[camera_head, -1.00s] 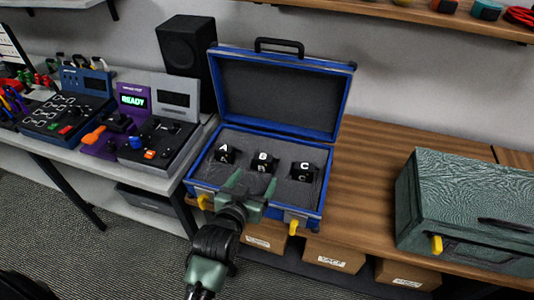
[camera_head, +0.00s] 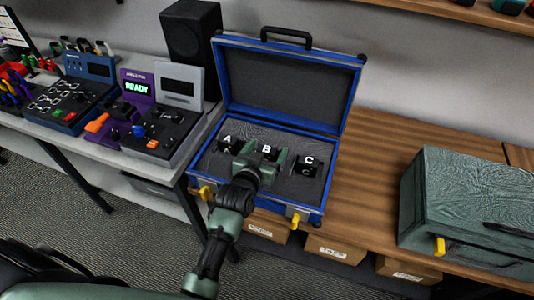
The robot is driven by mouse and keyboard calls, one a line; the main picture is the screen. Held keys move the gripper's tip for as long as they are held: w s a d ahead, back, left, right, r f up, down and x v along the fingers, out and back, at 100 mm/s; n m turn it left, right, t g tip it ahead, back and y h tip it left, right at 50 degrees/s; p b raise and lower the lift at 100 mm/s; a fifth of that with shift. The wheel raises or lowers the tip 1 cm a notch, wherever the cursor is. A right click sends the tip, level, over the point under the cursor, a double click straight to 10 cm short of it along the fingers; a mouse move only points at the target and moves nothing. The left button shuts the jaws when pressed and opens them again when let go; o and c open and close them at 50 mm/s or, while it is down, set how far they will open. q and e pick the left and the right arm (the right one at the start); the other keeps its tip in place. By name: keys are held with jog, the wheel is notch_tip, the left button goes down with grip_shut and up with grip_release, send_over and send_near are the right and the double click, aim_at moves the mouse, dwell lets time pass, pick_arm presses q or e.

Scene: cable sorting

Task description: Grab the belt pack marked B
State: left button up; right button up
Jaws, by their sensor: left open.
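The belt pack marked B (camera_head: 266,150) is a small black block with a white letter, in the middle of the foam inside the open blue case (camera_head: 333,182). The belt pack marked A (camera_head: 228,141) is to its left and the one marked C (camera_head: 308,163) is to its right. My left gripper (camera_head: 263,158) is open, with its green fingers at either side of pack B. The lower part of pack B is hidden by the gripper, and I cannot tell whether the fingers touch it. My right gripper is not in view.
The case stands on a wooden table (camera_head: 377,150) with its lid raised at the back. A closed green case (camera_head: 470,200) is at the right. A grey bench with control panels (camera_head: 155,135) and a black speaker (camera_head: 190,45) is at the left. Cardboard boxes (camera_head: 335,250) are below the table.

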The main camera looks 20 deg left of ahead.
pick_arm(q)
jog(key=c, duration=1.6)
jog(key=shift+r, duration=0.1)
